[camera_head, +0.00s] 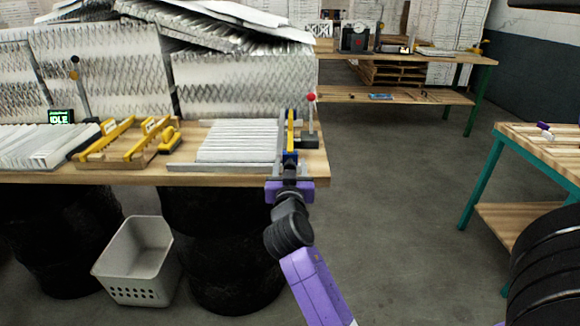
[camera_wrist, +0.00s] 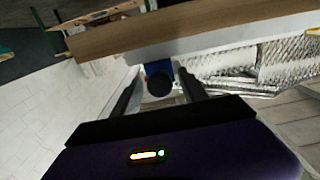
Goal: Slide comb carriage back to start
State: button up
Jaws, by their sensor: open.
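The comb carriage (camera_head: 291,128) is a narrow yellow bar with a blue part at its near end. It stands at the right end of the white pleated filter (camera_head: 240,140) on the workbench. My gripper (camera_head: 290,172) is at the bench's front edge, just in front of the carriage's near end. In the wrist view my gripper (camera_wrist: 160,90) is open, its dark fingers on either side of a round black knob (camera_wrist: 158,84) with blue behind it. I cannot tell whether the fingers touch the knob. The yellow bar is largely out of the wrist view.
A red-topped post (camera_head: 311,98) stands on a dark block just right of the carriage. A yellow frame (camera_head: 125,140) and more white pleats (camera_head: 40,146) lie to the left. A sign (camera_head: 61,117) reads "IDLE".

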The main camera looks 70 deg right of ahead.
grip_shut()
dwell(1.3)
